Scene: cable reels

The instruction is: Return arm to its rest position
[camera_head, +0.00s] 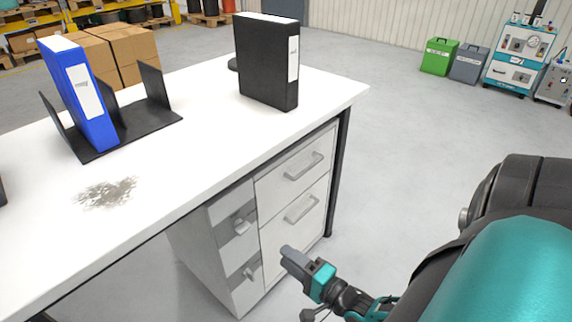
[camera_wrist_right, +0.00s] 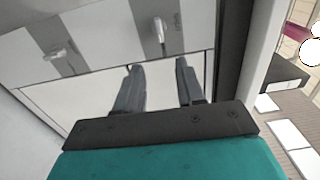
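My right gripper (camera_head: 292,257) is in front of the drawer cabinet under the desk, low and to the right of the desk's front edge. In the right wrist view its two fingers (camera_wrist_right: 158,82) stand apart with nothing between them. They point at the grey-white cabinet front (camera_wrist_right: 60,100), and two drawer handles show beyond them. I cannot tell whether the fingertips touch the cabinet. My right arm (camera_head: 500,260) fills the lower right of the head view. My left gripper is not in view.
The white desk (camera_head: 200,140) carries a black binder (camera_head: 268,65), a blue binder (camera_head: 75,90) in a black rack (camera_head: 150,110), and a grey smudge (camera_head: 107,192). The drawer cabinet (camera_head: 290,200) stands under it. Open floor lies right of the desk.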

